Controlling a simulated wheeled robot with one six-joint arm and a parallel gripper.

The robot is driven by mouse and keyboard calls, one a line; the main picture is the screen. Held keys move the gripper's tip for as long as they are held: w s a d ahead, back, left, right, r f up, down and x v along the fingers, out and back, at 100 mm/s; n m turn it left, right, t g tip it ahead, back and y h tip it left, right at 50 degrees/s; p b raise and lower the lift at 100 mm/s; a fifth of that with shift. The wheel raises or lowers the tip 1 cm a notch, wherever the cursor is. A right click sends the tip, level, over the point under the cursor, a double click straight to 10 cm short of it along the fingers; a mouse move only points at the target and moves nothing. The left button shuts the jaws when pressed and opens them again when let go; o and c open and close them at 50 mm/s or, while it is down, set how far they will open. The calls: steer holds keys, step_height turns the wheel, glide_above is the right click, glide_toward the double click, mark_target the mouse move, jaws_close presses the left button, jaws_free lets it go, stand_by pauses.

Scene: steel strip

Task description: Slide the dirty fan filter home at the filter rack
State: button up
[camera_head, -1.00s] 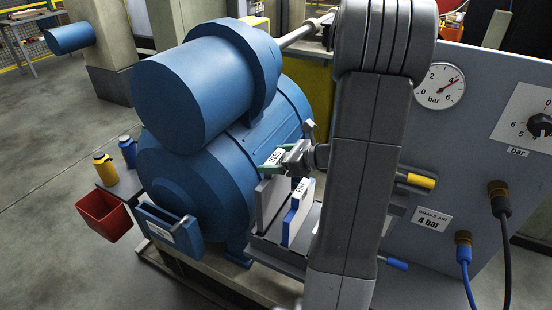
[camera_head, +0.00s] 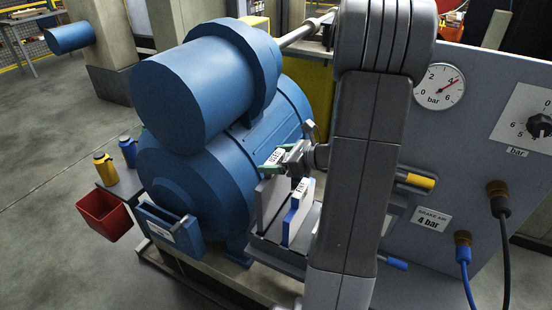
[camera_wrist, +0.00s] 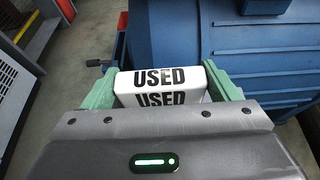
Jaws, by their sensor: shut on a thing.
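My gripper (camera_head: 282,160) has green fingers, which also show in the wrist view (camera_wrist: 163,86). They are shut on the dirty fan filter (camera_wrist: 160,78), whose white edge reads USED. The white label of the filter (camera_head: 275,157) shows between the fingers in the head view. My gripper is above the filter rack (camera_head: 275,254), a grey tray beside the blue motor. A grey panel (camera_head: 270,204) stands upright there below my fingers; I cannot tell whether it belongs to the held filter or the rack. A blue filter with a white label (camera_head: 292,222) stands upright beside it. My arm hides the rack's right part.
The big blue motor (camera_head: 225,130) is close on the left. A blue labelled holder (camera_head: 170,233) and a red bin (camera_head: 105,215) are at its front. A grey panel with gauge, knob and hoses (camera_head: 470,180) stands to the right. Yellow and blue bottles stand at left.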

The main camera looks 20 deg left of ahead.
mark_target(275, 186)
steer(key=shift+f+b, duration=2.2)
steer(key=shift+f, duration=0.7)
steer(key=shift+r, duration=0.15)
